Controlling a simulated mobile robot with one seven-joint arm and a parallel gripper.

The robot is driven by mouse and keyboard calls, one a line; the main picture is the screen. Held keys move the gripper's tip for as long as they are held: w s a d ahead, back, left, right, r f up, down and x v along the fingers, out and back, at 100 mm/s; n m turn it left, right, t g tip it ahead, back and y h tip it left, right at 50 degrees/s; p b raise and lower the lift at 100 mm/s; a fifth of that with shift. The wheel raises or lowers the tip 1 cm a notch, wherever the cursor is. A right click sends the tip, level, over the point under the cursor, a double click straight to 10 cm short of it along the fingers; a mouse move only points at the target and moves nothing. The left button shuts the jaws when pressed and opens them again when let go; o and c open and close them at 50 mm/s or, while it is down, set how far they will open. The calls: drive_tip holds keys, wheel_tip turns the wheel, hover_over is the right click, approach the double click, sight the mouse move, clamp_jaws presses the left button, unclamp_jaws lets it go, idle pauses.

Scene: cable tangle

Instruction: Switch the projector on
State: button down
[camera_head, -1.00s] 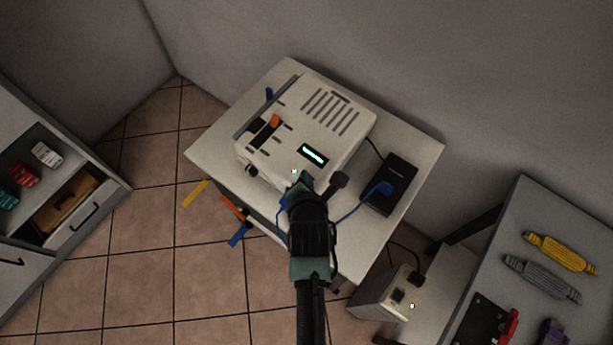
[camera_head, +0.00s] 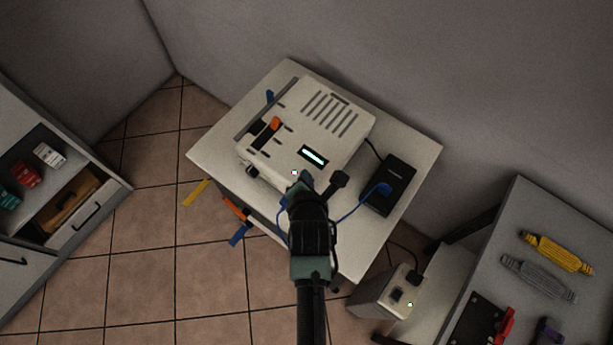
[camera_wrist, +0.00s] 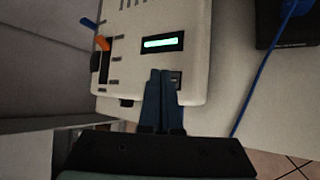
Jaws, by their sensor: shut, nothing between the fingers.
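The projector (camera_head: 337,135) is a cream box on a small white table (camera_head: 406,143). Its narrow display (camera_head: 313,155) glows green-white, and a small green light (camera_head: 295,172) shows near its front edge. In the wrist view the projector (camera_wrist: 142,75) has its lit display (camera_wrist: 160,43) just beyond my fingers. My gripper (camera_wrist: 164,73) is shut and empty, its fingertips at the projector's edge beside a small dark part (camera_wrist: 176,79). I cannot tell whether they touch it. In the head view my gripper (camera_head: 304,178) hides part of that edge.
A black box (camera_head: 399,177) with a blue plug (camera_head: 380,190) and cable stands right of the projector. A power box (camera_head: 380,294) with a lit light is below right. A shelf unit (camera_head: 88,205) stands at left.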

wheel_tip(320, 180, up, 5)
drive_tip(key=p, duration=0.4)
drive_tip(key=shift+s+d+p, duration=0.1)
drive_tip(key=shift+d+p, duration=0.05)
drive_tip(key=shift+p, duration=0.25)
idle(0.5)
drive_tip(key=w+r+m+t+b, duration=0.1)
drive_tip(key=w+r+m+t, duration=0.25)
drive_tip(key=r, duration=0.75)
drive_tip(key=w+r+m+t, duration=0.2)
drive_tip(key=w+r+m, duration=0.25)
drive_tip(key=r, duration=0.75)
drive_tip(key=w+r+m+t+b, duration=0.1)
drive_tip(key=w+r+m+t, duration=0.25)
drive_tip(key=r, duration=0.75)
drive_tip(key=s+r+m+t, duration=0.4)
drive_tip(key=s+r+m, duration=0.3)
drive_tip(key=r, duration=0.9)
drive_tip(key=s+r+m+t+b, duration=0.1)
drive_tip(key=s+r+m+t, duration=0.3)
drive_tip(key=r, duration=1.2)
drive_tip(key=s+m, duration=0.4)
drive_tip(key=s, duration=0.2)
drive_tip(key=shift+s+d+r+t+h, duration=0.15)
drive_tip(key=shift+s+t+h, duration=0.15)
drive_tip(key=shift+t, duration=0.1)
